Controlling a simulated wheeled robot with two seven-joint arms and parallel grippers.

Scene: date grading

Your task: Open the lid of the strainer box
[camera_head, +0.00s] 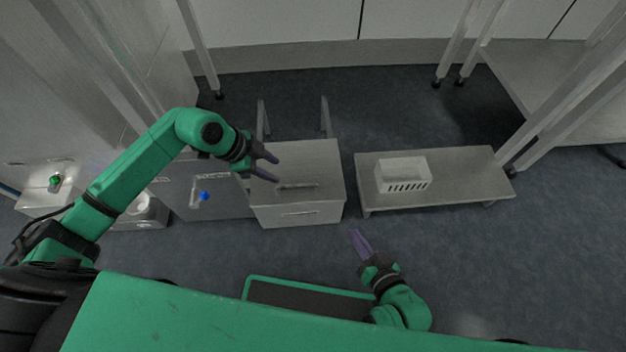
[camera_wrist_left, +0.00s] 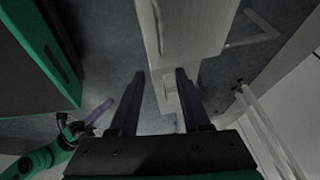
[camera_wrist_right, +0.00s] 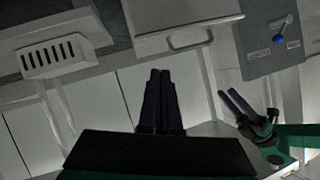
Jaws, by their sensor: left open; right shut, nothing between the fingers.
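The strainer box appears to be the grey metal box (camera_head: 325,175) in the middle of the head view, with a bar handle (camera_head: 297,186) on its flat top. The top looks closed. A second handle shows on its front face. My left gripper (camera_head: 274,168) is open and empty, over the left part of the box's top, pointing right towards the bar handle. The box also shows beyond its fingers in the left wrist view (camera_wrist_left: 190,25). My right gripper (camera_head: 356,234) is shut and empty, in front of the box and to its right, above the floor.
A low bench (camera_head: 455,180) right of the box carries a white slotted basket (camera_head: 403,172). Left of the box stands a grey unit (camera_head: 220,203) with a blue-knobbed tap (camera_head: 204,196). White frame legs stand behind. The floor in front of the box is clear.

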